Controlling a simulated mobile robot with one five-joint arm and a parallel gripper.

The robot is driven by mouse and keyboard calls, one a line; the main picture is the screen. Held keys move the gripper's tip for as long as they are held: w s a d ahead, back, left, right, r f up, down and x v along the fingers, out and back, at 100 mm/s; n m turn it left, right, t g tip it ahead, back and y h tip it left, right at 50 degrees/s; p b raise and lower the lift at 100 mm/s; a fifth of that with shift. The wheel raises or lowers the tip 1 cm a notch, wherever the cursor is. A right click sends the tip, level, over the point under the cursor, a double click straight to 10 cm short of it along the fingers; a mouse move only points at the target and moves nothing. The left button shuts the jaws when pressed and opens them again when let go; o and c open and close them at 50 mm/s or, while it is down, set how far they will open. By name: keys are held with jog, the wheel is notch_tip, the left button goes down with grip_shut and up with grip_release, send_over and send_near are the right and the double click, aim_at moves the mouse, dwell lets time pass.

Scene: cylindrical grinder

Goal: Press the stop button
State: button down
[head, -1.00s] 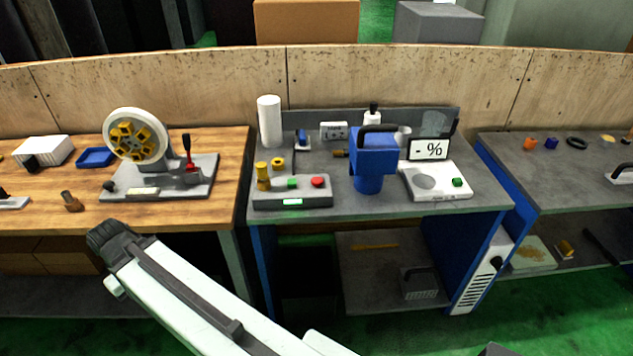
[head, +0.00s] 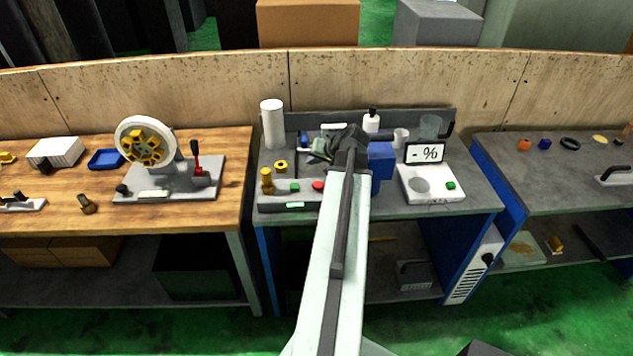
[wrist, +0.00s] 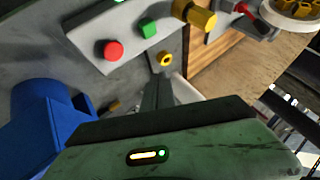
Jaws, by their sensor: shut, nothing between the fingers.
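The red stop button (head: 318,186) is on top of a low grey control box (head: 285,206) at the front of the middle bench. A green button (head: 294,188) is to its left. In the wrist view the red button (wrist: 113,50) and green button (wrist: 148,27) are both clear on the box's pale top. My gripper (head: 321,150) is above the bench, behind the red button in the head view and apart from it. In the wrist view its dark narrow fingers (wrist: 158,90) are together and empty, pointing past the box.
A blue machine (head: 382,160), partly hidden by my arm, stands right of the box. A yellow post (head: 267,180) is at the box's left end. A white scale (head: 432,188) with a percent display stands further right. A handwheel device (head: 148,143) is on the wooden table.

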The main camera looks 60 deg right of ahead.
aim_at(320, 186)
jog(key=shift+s+d+r+m+h, duration=0.15)
jog(key=shift+s+d+r, duration=0.05)
jog(key=shift+s+d, duration=0.3)
jog(key=shift+s+d+r+m+h, duration=0.15)
jog(key=shift+s+d, duration=0.25)
jog(key=shift+s, duration=0.05)
notch_tip(320, 186, down, 9)
jog(key=b, duration=0.9)
jog(key=shift+r, duration=0.1)
dwell(0.8)
jog(key=shift+w+f+b, duration=0.1)
jog(key=shift+f+b, duration=0.2)
jog(key=shift+f, duration=0.1)
